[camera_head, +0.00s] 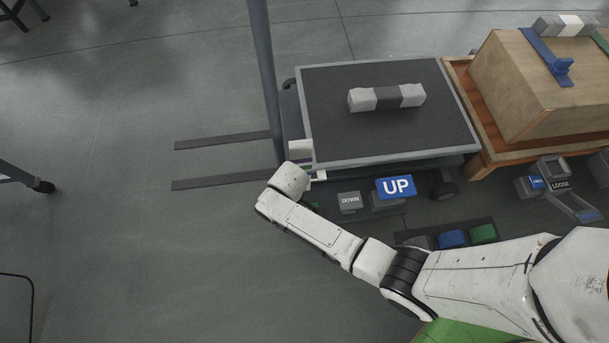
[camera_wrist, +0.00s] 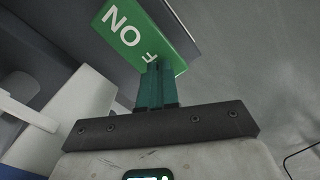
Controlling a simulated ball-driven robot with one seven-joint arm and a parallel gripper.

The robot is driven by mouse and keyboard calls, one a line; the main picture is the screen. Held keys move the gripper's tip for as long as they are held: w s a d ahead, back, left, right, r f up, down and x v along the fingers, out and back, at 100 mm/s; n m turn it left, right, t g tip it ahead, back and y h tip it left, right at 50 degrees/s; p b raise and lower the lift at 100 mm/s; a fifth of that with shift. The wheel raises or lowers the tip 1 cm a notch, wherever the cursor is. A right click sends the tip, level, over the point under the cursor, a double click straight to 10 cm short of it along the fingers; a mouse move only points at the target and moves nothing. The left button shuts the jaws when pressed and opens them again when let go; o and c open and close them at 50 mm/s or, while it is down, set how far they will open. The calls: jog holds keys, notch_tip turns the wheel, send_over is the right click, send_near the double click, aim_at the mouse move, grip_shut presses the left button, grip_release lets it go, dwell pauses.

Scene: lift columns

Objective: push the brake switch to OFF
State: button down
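The brake switch shows in the wrist view as a tilted green plate (camera_wrist: 130,32) with white letters that look like "NO", perhaps ON seen upside down. A smaller white mark beside my fingertips is partly covered and I cannot read it. My gripper (camera_wrist: 158,76) has its two teal fingers together, with nothing seen between them. The fingertips overlap the plate's lower edge; I cannot tell whether they touch it. In the head view my white wrist hides the fingers beside the lift cart's near left corner. Only a sliver of green (camera_head: 315,205) shows there.
The lift cart (camera_head: 330,112) bears a grey and white block (camera_head: 386,96). DOWN (camera_head: 349,201) and UP (camera_head: 396,188) pedals stand at its near side. Blue (camera_head: 452,238) and green (camera_head: 483,233) pedals lie closer. A wooden cart (camera_head: 474,110) adjoins on the right.

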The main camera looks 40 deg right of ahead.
jog(key=shift+f, duration=0.2)
jog(key=shift+r, duration=0.1)
notch_tip(320, 180, up, 7)
jog(key=p, duration=0.7)
dwell(0.8)
jog(key=s+d+r+m+t, duration=0.1)
jog(key=s+d+r+m, duration=0.25)
jog(key=s+r, duration=0.55)
jog(key=s+d+r+m, duration=0.2)
jog(key=s+d+r, duration=0.2)
jog(key=s+r, duration=0.55)
notch_tip(320, 180, up, 32)
jog(key=w+p, duration=0.2)
jog(key=p, duration=2.8)
jog(key=shift+d+r, duration=0.15)
jog(key=shift+r, duration=0.05)
jog(key=c, duration=1.8)
grip_release()
jog(key=shift+c, duration=0.2)
